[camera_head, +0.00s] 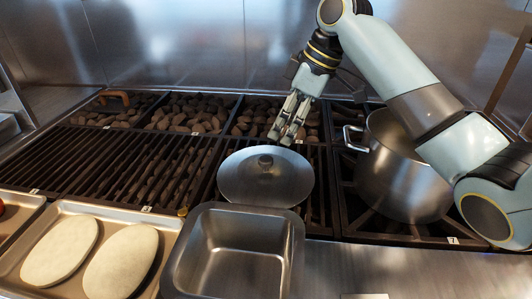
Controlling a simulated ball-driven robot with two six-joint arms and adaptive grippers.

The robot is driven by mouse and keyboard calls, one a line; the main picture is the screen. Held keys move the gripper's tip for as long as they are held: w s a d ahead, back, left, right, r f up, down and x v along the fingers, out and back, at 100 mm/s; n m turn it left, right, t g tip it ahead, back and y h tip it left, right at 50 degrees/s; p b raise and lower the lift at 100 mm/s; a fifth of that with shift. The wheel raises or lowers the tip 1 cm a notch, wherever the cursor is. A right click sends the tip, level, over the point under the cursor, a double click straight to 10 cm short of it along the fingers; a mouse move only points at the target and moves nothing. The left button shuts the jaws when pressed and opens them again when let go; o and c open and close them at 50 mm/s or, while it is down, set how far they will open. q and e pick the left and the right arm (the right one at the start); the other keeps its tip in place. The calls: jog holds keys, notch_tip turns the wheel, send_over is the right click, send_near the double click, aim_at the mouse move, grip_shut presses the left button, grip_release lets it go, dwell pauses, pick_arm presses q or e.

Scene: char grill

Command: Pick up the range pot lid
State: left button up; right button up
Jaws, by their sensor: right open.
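The range pot lid (241,184) is a round, shiny metal disc with a dark knob (265,161) on top. It lies on the grill, just behind a metal pan. My right gripper (283,133) hangs above and behind the lid, a little right of the knob. It points down, open and empty, apart from the lid. The range pot (395,180) is a tall steel pot, uncovered on the burner at right, partly hidden by my right arm. My left gripper is not in view.
An empty deep metal pan (236,250) stands in front of the lid. A tray (22,283) with two pale flat pieces (122,262) is at left. The grill grate (100,170) is clear; coals (190,113) lie behind it. A metal wall (180,40) closes the back.

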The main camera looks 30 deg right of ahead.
aim_at(266, 159)
jog(key=x, duration=0.4)
jog(key=shift+w+f, duration=0.1)
jog(key=shift+w, duration=0.15)
jog(key=shift+w+a+f, duration=0.1)
jog(key=shift+f, duration=0.25)
jog(key=x, duration=0.3)
jog(key=p+x, duration=0.1)
jog(key=x, duration=0.1)
jog(key=shift+s+a+f, duration=0.1)
jog(key=shift+s+a, duration=0.1)
jog(key=shift+s, duration=0.05)
jog(key=shift+w+f, duration=0.1)
jog(key=shift+f, duration=0.15)
jog(key=c, duration=0.4)
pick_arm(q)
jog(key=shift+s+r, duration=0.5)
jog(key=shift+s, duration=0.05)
pick_arm(e)
grip_shut()
